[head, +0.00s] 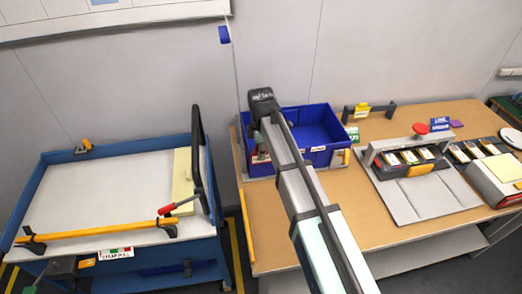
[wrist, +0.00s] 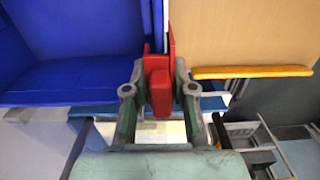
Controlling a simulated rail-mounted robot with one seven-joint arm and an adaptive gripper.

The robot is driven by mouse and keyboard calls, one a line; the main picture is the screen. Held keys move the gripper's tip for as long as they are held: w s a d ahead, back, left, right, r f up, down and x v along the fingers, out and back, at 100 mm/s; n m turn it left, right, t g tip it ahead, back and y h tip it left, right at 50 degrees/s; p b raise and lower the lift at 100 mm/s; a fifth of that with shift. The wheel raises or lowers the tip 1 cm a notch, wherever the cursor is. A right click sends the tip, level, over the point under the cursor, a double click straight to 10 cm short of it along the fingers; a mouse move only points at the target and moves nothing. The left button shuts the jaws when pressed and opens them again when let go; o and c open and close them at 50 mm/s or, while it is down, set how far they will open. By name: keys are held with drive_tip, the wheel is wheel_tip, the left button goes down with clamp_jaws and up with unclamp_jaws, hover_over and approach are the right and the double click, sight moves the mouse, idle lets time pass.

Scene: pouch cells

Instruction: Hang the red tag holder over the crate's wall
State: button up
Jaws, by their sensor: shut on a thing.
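The red tag holder (wrist: 159,82) is upright between the fingers of my gripper (wrist: 160,92) in the wrist view. My gripper is shut on it. The blue crate (wrist: 75,75) fills the left of that view, and the holder is at the line of one crate wall (wrist: 157,22), near a corner. I cannot tell whether the holder straddles the wall or is just above it. In the head view the crate (head: 326,117) stands on the wooden table, with my arm crossing in front of its left part. The holder and fingertips are not clear there.
The wooden table (head: 390,235) has a yellow edge strip (head: 247,228). Right of the crate are a black rack (head: 410,165) on a grey plate and a small frame (head: 370,110). A blue cart (head: 222,240) with a black handle (head: 199,150) stands left, across a gap.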

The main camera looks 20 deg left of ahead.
drive_tip(key=shift+f, duration=0.5)
drive_tip(key=o, duration=1)
drive_tip(key=shift+r, duration=0.15)
wheel_tip(320, 180, up, 12)
drive_tip(key=shift+f, duration=0.1)
drive_tip(key=shift+d, duration=0.1)
